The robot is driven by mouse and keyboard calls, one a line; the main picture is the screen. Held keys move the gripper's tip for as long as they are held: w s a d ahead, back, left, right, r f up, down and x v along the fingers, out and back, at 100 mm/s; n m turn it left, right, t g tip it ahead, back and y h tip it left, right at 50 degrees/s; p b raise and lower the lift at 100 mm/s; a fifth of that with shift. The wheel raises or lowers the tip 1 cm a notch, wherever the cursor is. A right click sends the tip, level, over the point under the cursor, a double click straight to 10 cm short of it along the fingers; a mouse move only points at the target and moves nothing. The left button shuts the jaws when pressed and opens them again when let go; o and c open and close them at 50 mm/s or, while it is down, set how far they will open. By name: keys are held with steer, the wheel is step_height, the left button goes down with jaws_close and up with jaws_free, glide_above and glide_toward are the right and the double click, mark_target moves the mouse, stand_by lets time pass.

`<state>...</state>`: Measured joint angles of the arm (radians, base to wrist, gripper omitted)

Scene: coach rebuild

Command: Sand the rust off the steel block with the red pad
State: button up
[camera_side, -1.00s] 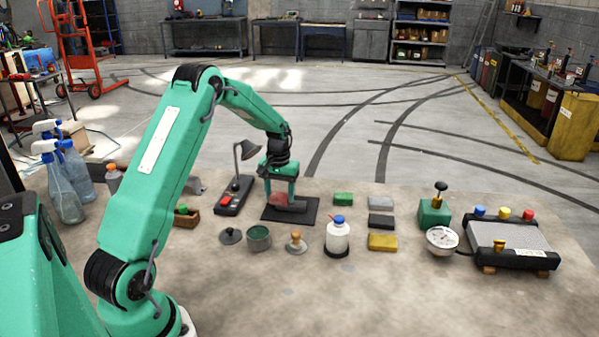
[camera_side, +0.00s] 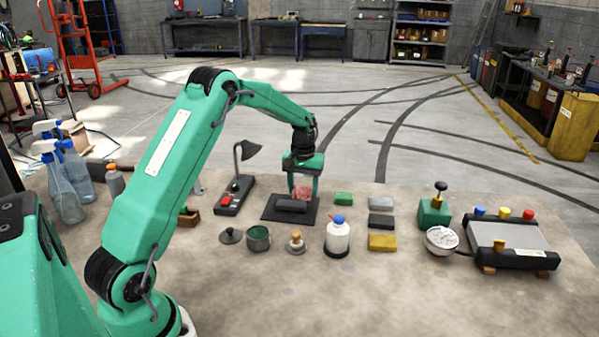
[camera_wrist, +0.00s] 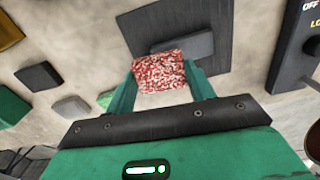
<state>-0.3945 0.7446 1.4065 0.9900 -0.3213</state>
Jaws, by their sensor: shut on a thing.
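My gripper (camera_side: 303,187) is shut on the red pad (camera_side: 302,194), a speckled red-and-white block. The pad is at the right end of the steel block (camera_side: 291,206), seemingly a little above or behind it; I cannot tell whether they touch. In the wrist view the pad (camera_wrist: 160,72) sits between my green fingers and covers part of the steel block (camera_wrist: 187,44). The visible part of the block is plain grey, and no rust shows on it. The block lies on a dark mat (camera_side: 275,214).
Green (camera_side: 343,199), grey (camera_side: 380,203), black (camera_side: 380,221) and yellow (camera_side: 382,242) pads lie to the right. A white bottle (camera_side: 338,238) and a pot (camera_side: 258,239) stand in front.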

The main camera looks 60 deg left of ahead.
steer(key=shift+r, duration=2.75)
